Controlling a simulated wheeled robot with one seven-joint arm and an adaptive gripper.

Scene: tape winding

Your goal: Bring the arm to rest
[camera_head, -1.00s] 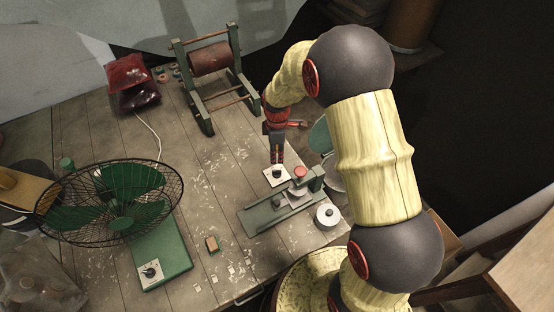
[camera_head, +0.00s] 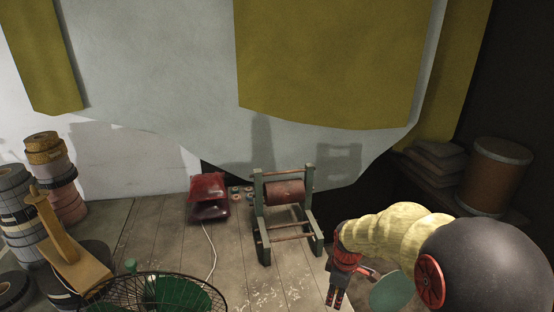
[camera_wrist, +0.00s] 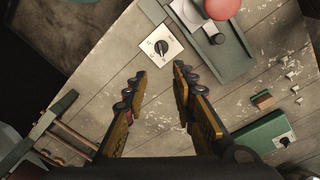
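My gripper (camera_head: 336,298) hangs fingers-down over the right part of the workbench, near the lower edge of the head view. The arm behind it is bent, with a large dark joint at the lower right. In the wrist view my gripper (camera_wrist: 158,75) is open, with a clear gap between its two fingers and nothing held. A white plate with a black knob (camera_wrist: 160,46) lies on the bench just beyond the fingertips, apart from them in the picture.
A green stand with a reddish roller (camera_head: 284,192) stands left of my gripper. A red bag (camera_head: 207,191) and fan (camera_head: 178,292) are farther left. The wrist view shows a green device with a red knob (camera_wrist: 222,8) and a small block (camera_wrist: 262,100). Bare bench (camera_head: 150,225) lies between.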

